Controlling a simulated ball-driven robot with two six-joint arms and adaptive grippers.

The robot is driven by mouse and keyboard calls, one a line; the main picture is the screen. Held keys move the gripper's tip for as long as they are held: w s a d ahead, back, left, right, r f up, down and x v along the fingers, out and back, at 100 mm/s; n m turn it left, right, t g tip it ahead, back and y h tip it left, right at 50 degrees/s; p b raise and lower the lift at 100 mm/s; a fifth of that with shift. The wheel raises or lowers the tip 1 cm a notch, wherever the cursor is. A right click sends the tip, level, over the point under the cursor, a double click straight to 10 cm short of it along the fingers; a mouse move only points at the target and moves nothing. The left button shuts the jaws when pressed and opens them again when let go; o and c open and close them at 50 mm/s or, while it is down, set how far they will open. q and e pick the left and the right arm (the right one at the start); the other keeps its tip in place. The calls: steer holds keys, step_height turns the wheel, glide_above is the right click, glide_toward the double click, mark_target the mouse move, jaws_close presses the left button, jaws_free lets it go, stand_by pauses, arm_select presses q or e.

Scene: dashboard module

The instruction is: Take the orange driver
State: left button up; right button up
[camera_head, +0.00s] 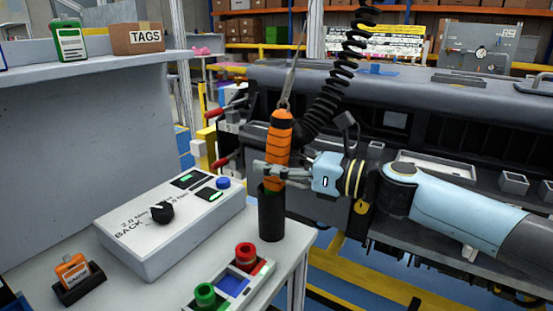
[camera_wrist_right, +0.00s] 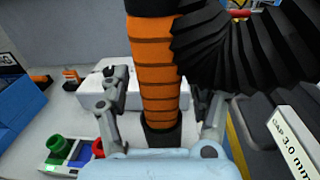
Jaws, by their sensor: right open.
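The orange driver (camera_head: 278,140) stands upright with its lower end in a black cylindrical holder (camera_head: 271,218) at the table's right edge. A black coiled hose and a hanging cable meet its top. My right gripper (camera_head: 272,172) comes in from the right at the driver's lower part. In the right wrist view the driver (camera_wrist_right: 157,75) stands between the two fingers of the open gripper (camera_wrist_right: 160,100), with the holder (camera_wrist_right: 162,138) below it. My left gripper is not in view.
A white control box (camera_head: 170,225) with a black knob stands left of the holder. A button panel (camera_head: 232,285) with green and red buttons lies in front. The large dark dashboard module (camera_head: 400,90) is behind my right arm. The coiled hose (camera_head: 345,75) hangs above.

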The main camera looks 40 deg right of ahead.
jaws_close()
stand_by(0.4)
steer(key=shift+r, duration=0.15)
